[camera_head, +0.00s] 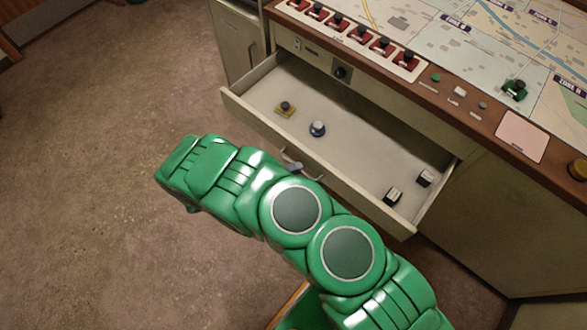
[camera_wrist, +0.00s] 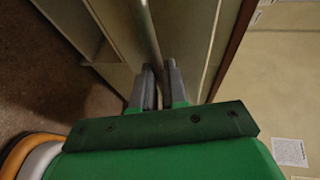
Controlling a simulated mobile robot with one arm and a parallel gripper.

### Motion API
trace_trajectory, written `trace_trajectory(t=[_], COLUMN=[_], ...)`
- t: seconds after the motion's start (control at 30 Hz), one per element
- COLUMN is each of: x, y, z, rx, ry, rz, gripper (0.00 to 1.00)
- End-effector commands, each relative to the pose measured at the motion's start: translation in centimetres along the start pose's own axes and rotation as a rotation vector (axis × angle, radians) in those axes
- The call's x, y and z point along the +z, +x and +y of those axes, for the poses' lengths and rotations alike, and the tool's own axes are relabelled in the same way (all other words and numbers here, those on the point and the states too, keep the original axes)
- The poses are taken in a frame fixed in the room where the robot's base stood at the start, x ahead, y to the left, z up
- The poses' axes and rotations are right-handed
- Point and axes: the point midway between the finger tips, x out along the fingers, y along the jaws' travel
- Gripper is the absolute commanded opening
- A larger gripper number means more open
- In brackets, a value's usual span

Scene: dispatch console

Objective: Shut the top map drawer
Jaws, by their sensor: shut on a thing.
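The map drawer (camera_head: 262,112) is pulled far out of the console in the head view, its inside open to view. A bar handle (camera_head: 315,173) runs along the outside of its front panel and is partly hidden by my arm. My gripper (camera_wrist: 163,88) is at this handle, with its two grey fingers shut on the bar (camera_wrist: 150,38) in the wrist view. In the head view my green arm hides most of the gripper; only a small grey part shows by the handle.
The console top (camera_head: 440,60) carries a map and red switches (camera_head: 380,48). The floor (camera_head: 90,130) at left is clear.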

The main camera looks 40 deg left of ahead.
Motion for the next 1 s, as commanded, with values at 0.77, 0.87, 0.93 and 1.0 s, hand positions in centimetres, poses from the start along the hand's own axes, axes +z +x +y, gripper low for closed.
trace_trajectory(t=[0.77,0.87,0.93,1.0], x=[3.8,4.4,4.8,5.3], y=[9.2,10.8,11.9,13.0], z=[-1.9,-2.2,-2.5,-2.7], rx=[0.005,0.005,0.005,0.005], ry=[0.002,0.002,0.001,0.0], rz=[0.001,0.002,0.002,0.002], gripper=[0.0,0.0,0.0,0.0])
